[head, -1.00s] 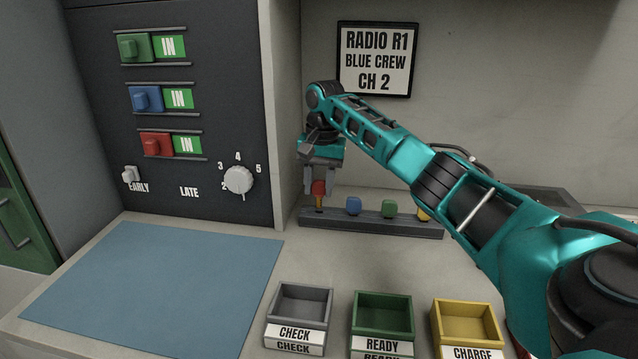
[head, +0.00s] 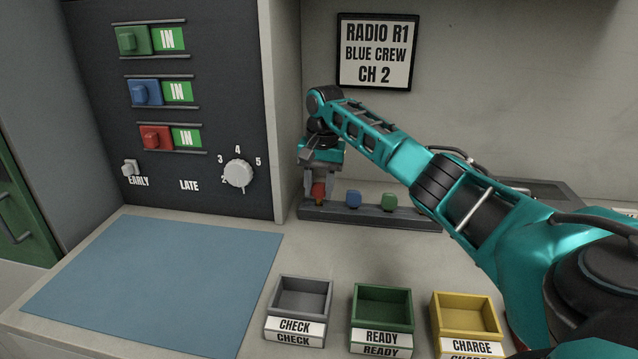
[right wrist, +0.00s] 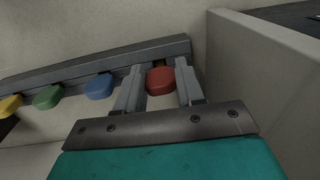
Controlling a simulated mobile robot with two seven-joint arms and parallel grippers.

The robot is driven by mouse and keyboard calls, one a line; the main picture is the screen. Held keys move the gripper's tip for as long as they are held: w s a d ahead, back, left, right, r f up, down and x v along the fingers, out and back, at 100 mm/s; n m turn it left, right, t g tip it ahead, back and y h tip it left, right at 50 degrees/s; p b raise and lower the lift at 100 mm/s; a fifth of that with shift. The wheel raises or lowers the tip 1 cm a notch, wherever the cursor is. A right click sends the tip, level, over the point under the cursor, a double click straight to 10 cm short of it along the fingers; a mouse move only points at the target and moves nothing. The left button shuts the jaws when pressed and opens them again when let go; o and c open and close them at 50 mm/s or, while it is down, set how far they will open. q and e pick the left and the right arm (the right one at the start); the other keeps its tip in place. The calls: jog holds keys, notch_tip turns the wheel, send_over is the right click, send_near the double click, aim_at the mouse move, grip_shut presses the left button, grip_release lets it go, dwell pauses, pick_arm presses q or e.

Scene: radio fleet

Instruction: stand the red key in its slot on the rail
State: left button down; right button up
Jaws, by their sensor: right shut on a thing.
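The red key (head: 318,190) is upright at the left end of the grey rail (head: 370,217), low against it. Whether it is fully seated in its slot is hidden by the fingers. My right gripper (head: 318,193) is shut on the red key from above. In the right wrist view the red key (right wrist: 160,80) sits between the two fingers, against the rail (right wrist: 125,62). A blue key (head: 353,199) and a green key (head: 389,202) stand in the rail to the right. A yellow key (right wrist: 10,105) shows in the right wrist view. My left gripper is not in view.
The grey check tray (head: 302,285), green ready tray (head: 382,292) and yellow charge tray (head: 466,300) stand in front of the rail. A blue mat (head: 155,285) lies at left. The dark panel (head: 225,110) rises close left of my right gripper.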

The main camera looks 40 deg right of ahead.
jog(key=shift+f, duration=0.55)
jog(key=o, duration=1.2)
jog(key=r, duration=1.2)
jog(key=shift+s+d+r, duration=0.25)
jog(key=shift+s+r, duration=0.1)
jog(key=shift+r, duration=0.05)
